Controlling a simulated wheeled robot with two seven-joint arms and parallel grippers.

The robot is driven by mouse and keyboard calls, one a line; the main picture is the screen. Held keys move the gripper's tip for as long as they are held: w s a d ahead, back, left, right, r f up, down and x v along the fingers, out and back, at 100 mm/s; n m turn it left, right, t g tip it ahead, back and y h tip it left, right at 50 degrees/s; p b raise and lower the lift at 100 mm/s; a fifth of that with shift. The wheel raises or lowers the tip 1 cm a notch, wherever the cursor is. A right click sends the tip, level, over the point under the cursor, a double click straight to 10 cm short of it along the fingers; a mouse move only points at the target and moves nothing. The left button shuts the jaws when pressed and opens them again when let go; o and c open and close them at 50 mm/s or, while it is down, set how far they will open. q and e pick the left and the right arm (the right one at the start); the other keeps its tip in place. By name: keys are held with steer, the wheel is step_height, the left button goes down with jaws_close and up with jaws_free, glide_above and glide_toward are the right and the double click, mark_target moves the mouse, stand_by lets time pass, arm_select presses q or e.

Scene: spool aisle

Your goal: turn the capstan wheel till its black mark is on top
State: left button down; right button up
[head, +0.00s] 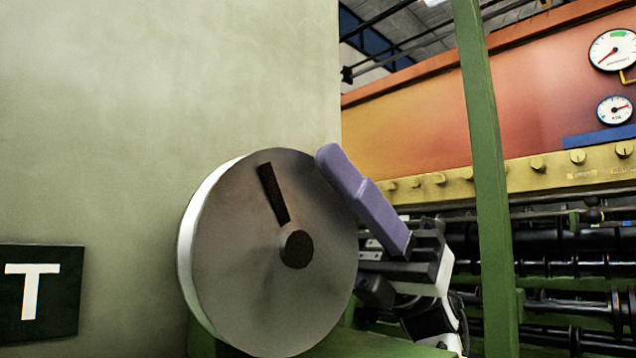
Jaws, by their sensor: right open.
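The capstan wheel (240,270) is a large grey disc with a pale rim and a brown hub (297,249), standing in front of a pale wall. Its black mark (273,194) is a dark bar running from near the hub to near the rim, tilted a little left of straight up. My right gripper (330,160) is at the wheel's upper right edge. One purple finger shows, its tip at the rim; I cannot tell whether it touches. The other finger is hidden, seemingly behind the wheel. The gripper is open. My left gripper is out of view.
A green post (485,180) stands right of my right gripper. Behind it is an orange machine (430,110) with gauges (612,50), yellow knobs and dark rollers (560,262). A dark sign with a white T (38,290) is at the lower left.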

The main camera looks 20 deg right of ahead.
steer(key=v, duration=1)
steer(key=shift+d+f+b, duration=0.1)
steer(key=shift+d+b, duration=0.05)
steer(key=shift+b, duration=0.15)
